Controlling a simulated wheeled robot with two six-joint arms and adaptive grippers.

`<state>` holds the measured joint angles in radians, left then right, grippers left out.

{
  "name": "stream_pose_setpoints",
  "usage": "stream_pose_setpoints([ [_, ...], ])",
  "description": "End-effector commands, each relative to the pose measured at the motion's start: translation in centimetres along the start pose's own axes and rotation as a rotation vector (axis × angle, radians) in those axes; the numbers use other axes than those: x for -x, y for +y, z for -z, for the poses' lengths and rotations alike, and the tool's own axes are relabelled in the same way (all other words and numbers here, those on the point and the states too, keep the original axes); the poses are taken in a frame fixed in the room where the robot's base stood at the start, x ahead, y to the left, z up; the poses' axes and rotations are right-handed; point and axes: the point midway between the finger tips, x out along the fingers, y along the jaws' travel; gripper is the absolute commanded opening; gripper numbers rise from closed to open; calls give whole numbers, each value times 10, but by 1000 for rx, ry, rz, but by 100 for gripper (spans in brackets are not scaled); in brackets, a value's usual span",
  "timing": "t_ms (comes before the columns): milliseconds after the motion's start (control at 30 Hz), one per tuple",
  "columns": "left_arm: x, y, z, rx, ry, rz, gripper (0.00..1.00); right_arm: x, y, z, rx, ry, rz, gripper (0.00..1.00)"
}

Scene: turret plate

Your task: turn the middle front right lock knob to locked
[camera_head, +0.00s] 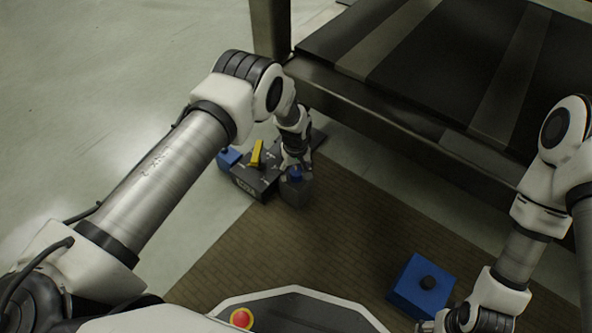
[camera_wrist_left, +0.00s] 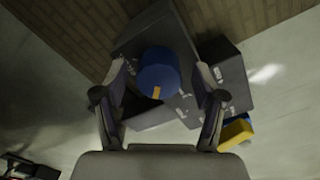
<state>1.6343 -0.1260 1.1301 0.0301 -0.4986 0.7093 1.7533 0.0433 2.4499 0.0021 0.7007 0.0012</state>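A round blue lock knob (camera_wrist_left: 158,68) with a small yellow-orange mark on its edge sits on a dark grey housing in the left wrist view. The knob also shows small in the head view (camera_head: 295,173), on a dark block (camera_head: 297,191). My left gripper (camera_wrist_left: 161,72) is open, with one finger on each side of the knob. Gaps show between the fingers and the knob, and I see no contact. In the head view the left gripper (camera_head: 295,160) points down over the knob. My right gripper (camera_head: 445,321) is at the bottom right, partly cut off; its fingers are unclear.
A yellow handle (camera_head: 257,154) stands on a dark labelled box (camera_head: 253,182) beside the knob. A blue part (camera_head: 229,157) lies left of it. A blue box with a black knob (camera_head: 420,287) is near my right gripper. A dark metal-framed table (camera_head: 430,60) stands behind.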

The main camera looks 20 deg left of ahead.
Motion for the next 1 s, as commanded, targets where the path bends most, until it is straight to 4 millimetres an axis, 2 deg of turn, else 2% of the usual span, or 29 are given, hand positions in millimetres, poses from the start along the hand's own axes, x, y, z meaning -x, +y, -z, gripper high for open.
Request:
stream_pose_setpoints([
  [133,3,0,0,-1,1,-1,70,-2,0,0,0,-1,0,59],
  [233,14,1,1,-1,1,-1,70,-2,0,0,0,-1,0,59],
  [500,81,1,1,0,4,-3,70,-2,0,0,0,0,0,59],
  [700,116,0,0,0,1,-2,70,-2,0,0,0,0,0,59],
  [1000,122,-1,0,0,0,-1,70,-2,0,0,0,0,0,59],
])
